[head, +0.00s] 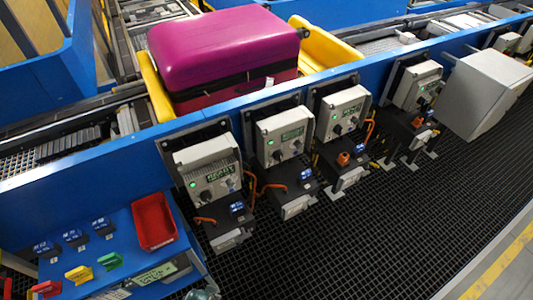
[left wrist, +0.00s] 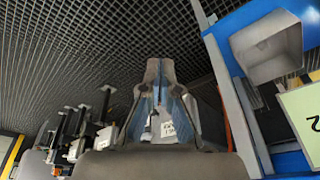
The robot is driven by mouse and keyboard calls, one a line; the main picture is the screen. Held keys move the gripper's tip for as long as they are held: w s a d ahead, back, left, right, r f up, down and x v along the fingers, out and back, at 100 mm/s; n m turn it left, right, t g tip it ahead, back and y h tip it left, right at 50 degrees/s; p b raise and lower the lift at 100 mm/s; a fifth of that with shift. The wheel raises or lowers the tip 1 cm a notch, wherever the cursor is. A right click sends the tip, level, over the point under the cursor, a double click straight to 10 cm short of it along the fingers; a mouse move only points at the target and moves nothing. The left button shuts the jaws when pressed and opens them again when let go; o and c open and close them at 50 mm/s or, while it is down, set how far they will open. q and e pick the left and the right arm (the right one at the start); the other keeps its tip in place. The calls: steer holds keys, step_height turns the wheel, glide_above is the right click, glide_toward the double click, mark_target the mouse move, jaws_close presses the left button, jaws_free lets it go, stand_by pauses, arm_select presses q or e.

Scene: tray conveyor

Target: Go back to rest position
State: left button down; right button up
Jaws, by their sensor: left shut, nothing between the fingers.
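My left gripper (left wrist: 160,70) shows in the left wrist view. Its two fingers come together at the tips, with nothing held between them. Dark grating lies behind the fingertips. Neither gripper can be clearly made out in the head view. My right gripper is in neither view.
A magenta suitcase (head: 222,50) sits in a yellow tray (head: 156,88) on the conveyor behind a blue rail (head: 80,158). Several grey control boxes (head: 208,165) line the rail. A blue shelf (head: 122,225) with a red bin (head: 153,221) stands lower left. The grated floor (head: 400,220) is clear.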

arm_select(q)
steer(key=s+f, duration=0.4)
steer(key=f, duration=0.8)
steer(key=s+a+f+g, duration=0.1)
steer(key=s+f, duration=0.4)
steer(key=f, duration=0.7)
steer(key=shift+s+f, duration=0.2)
steer(key=shift+f, duration=0.15)
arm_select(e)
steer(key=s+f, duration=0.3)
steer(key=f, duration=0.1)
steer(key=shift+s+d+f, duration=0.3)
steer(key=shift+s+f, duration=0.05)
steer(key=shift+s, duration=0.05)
